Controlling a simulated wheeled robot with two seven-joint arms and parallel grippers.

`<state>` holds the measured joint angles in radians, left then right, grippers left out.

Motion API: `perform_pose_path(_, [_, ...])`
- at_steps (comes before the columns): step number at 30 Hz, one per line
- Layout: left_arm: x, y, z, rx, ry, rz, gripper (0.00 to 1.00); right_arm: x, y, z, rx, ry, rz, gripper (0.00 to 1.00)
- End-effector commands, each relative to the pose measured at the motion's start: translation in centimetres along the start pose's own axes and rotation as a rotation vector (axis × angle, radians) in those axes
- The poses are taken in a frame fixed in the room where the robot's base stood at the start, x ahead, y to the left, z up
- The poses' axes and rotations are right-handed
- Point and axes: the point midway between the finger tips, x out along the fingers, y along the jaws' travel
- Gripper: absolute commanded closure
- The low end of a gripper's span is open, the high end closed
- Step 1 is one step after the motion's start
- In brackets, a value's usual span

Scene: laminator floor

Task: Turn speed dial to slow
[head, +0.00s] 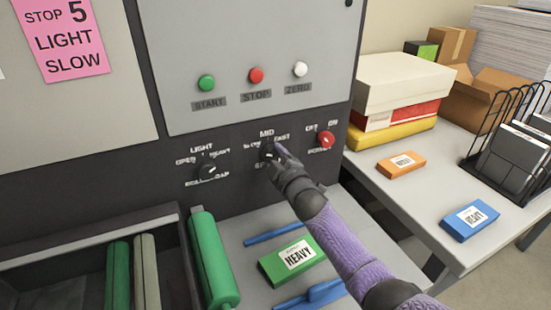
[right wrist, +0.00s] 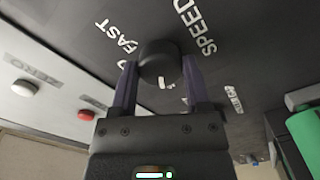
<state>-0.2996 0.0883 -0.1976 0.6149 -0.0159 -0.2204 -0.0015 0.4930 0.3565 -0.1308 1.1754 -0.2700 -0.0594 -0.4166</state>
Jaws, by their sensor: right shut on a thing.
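The black speed dial (head: 265,150) is on the dark machine panel, with MID above it, a SLOW label at its left and FAST at its right. My right gripper (head: 274,153) reaches it from the lower right and partly covers it. In the right wrist view, the two fingers of the right gripper (right wrist: 159,75) are shut on the sides of the round dial (right wrist: 158,58). A short white mark shows on the dial's edge near the gripper body; the exact setting is hard to read. My left gripper is out of view.
The roll gap dial (head: 208,171) is left of the speed dial, and a red switch (head: 326,139) is right. Green, red and white buttons sit above. A green HEAVY box (head: 275,268) and a green roller (head: 213,262) lie below. A pink note (head: 64,40) reads STOP 5 LIGHT SLOW.

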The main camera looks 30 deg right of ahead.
Motion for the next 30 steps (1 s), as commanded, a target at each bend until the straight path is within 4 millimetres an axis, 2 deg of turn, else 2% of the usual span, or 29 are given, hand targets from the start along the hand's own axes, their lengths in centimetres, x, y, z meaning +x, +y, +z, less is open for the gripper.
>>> perform_pose_path(6, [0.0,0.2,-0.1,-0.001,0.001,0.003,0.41,0.0,-0.1,0.0,-0.001,-0.001,-0.001,0.99])
perform_pose_path(7, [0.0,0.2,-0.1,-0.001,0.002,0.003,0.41,0.0,-0.1,0.0,-0.001,-0.001,-0.001,0.38])
perform_pose_path(12, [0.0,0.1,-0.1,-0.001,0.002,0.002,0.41,0.0,0.0,0.0,0.000,0.000,-0.001,0.05])
perform_pose_path(22, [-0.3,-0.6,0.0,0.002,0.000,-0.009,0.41,-0.5,0.0,0.0,0.001,0.000,-0.001,0.05])
perform_pose_path(26, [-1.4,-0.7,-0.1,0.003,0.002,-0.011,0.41,-2.8,0.2,-0.2,0.000,0.001,-0.002,0.05])
perform_pose_path(30, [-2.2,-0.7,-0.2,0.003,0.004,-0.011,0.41,-6.3,0.1,-0.1,0.001,-0.001,-0.003,0.05])
